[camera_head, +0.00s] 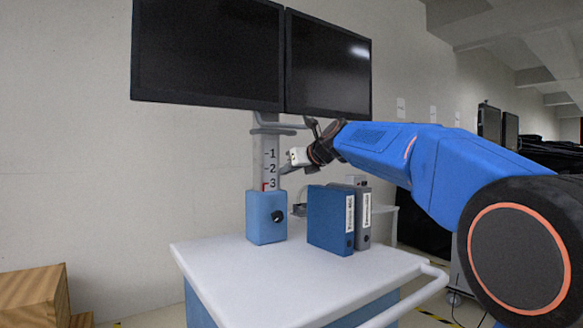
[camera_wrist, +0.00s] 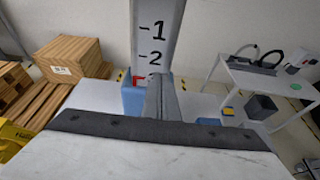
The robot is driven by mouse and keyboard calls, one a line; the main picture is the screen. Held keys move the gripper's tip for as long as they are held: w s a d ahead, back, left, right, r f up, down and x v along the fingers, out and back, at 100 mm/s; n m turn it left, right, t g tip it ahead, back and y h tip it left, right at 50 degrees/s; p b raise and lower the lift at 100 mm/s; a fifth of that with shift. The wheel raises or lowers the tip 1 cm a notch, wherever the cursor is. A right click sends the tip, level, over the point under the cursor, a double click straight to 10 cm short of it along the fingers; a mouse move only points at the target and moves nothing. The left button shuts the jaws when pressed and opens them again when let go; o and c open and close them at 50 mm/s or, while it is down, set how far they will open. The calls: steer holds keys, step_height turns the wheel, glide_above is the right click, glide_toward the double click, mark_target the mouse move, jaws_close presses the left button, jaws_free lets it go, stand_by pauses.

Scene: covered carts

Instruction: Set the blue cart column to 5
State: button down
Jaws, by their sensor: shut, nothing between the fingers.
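The blue cart's grey column (camera_head: 270,150) carries a printed scale with 1, 2 and 3 showing above a blue housing (camera_head: 260,228). A red marker (camera_head: 264,186) at the housing's top sits beside the 3. A dark knob (camera_head: 278,216) is on the housing's front. My gripper (camera_head: 284,171) is shut and empty, just right of the column near the 2 to 3 marks and above the knob. In the wrist view, the shut fingers (camera_wrist: 160,92) overlap the lower part of the column (camera_wrist: 156,35), and the 3 is partly hidden.
Two dark monitors (camera_head: 208,52) (camera_head: 327,65) top the column, with a grey handle bar (camera_head: 278,124) below them. Blue and grey binders (camera_head: 330,220) (camera_head: 363,228) stand on the white cart top (camera_head: 260,285), right of the housing. A wooden crate (camera_head: 32,295) is at left.

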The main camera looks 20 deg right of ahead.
steer(key=shift+w+a+r, duration=0.25)
steer(key=shift+w+r, duration=0.15)
steer(key=shift+w, duration=0.35)
steer(key=shift+w+a+r, duration=0.2)
steer(key=shift+w+r, duration=0.15)
steer(key=shift+w, duration=0.4)
steer(key=shift+w+a+r, duration=0.25)
steer(key=shift+w+r, duration=0.15)
steer(key=shift+w, duration=0.35)
